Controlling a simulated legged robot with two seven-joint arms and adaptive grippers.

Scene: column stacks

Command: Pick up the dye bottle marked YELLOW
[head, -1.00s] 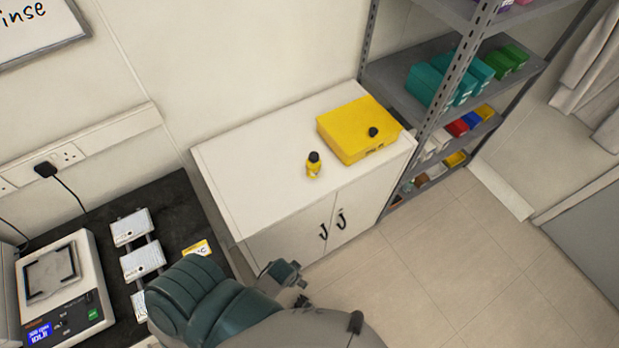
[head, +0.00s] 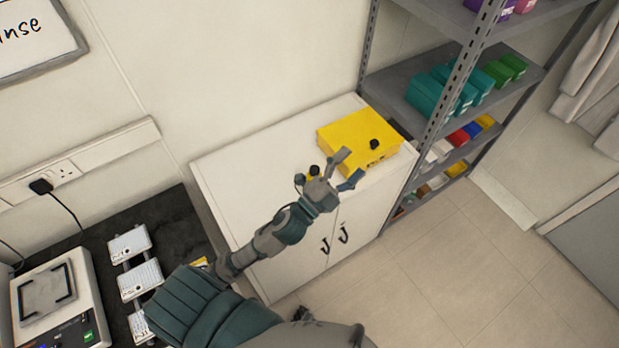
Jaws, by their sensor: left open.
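My right gripper is not in the view.
A yellow box (head: 352,135) with a black knob sits at the cabinet's right end. A metal shelf rack (head: 400,75) with coloured boxes stands right of the cabinet. A dark bench (head: 95,255) with a scale (head: 60,300) is at left. The cabinet top's left part is clear.

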